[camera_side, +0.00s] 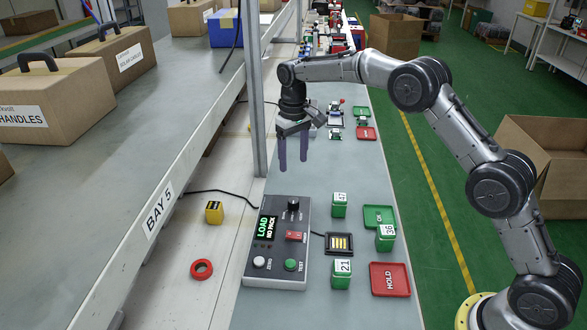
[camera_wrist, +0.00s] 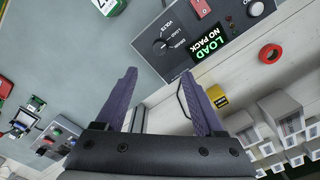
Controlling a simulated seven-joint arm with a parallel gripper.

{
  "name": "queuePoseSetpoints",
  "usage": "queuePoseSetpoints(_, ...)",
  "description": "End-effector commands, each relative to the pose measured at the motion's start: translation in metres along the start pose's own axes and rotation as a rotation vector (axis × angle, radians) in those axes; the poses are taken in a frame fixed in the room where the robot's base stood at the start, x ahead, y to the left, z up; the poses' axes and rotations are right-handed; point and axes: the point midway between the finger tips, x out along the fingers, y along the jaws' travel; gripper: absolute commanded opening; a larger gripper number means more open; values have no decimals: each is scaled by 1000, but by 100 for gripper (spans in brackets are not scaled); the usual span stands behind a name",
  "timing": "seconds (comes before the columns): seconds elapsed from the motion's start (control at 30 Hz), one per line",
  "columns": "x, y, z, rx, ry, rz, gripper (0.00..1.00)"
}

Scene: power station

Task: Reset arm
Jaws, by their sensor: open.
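My gripper (camera_side: 293,153) hangs above the far part of the grey workbench with its two purple-grey fingers pointing down. It is open, with nothing between the fingers. In the wrist view, the gripper (camera_wrist: 166,98) shows its fingers spread apart, with the bench edge and pale boards below. My arm reaches in from the right, bent high over the bench. The tester box (camera_side: 277,245) stands in front of my gripper, and its display reads "LOAD NO PACK". The box also shows at the top of the wrist view (camera_wrist: 180,62).
Green blocks numbered 17 (camera_side: 339,206), 36 (camera_side: 385,240) and 21 (camera_side: 341,276) stand right of the tester, around a black contact plate (camera_side: 339,243). A green OK tray (camera_side: 380,216) and red HOLD tray (camera_side: 390,280) lie at right. A metal post (camera_side: 254,90) rises left of my gripper.

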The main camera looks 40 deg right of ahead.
Motion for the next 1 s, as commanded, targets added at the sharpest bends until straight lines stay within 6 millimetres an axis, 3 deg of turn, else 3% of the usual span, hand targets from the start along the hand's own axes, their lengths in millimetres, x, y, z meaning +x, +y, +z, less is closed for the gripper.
queuePoseSetpoints(0.37,-4,0,0,0,1,0,70)
queuePoseSetpoints(0.47,-16,1,-1,2,22,-1,70)
queuePoseSetpoints(0.57,-53,2,-1,4,85,-3,70)
queuePoseSetpoints(0.67,-101,5,15,8,147,-5,70)
queuePoseSetpoints(0.8,-161,9,56,13,221,-7,70)
queuePoseSetpoints(1.0,-217,14,129,17,316,-9,70)
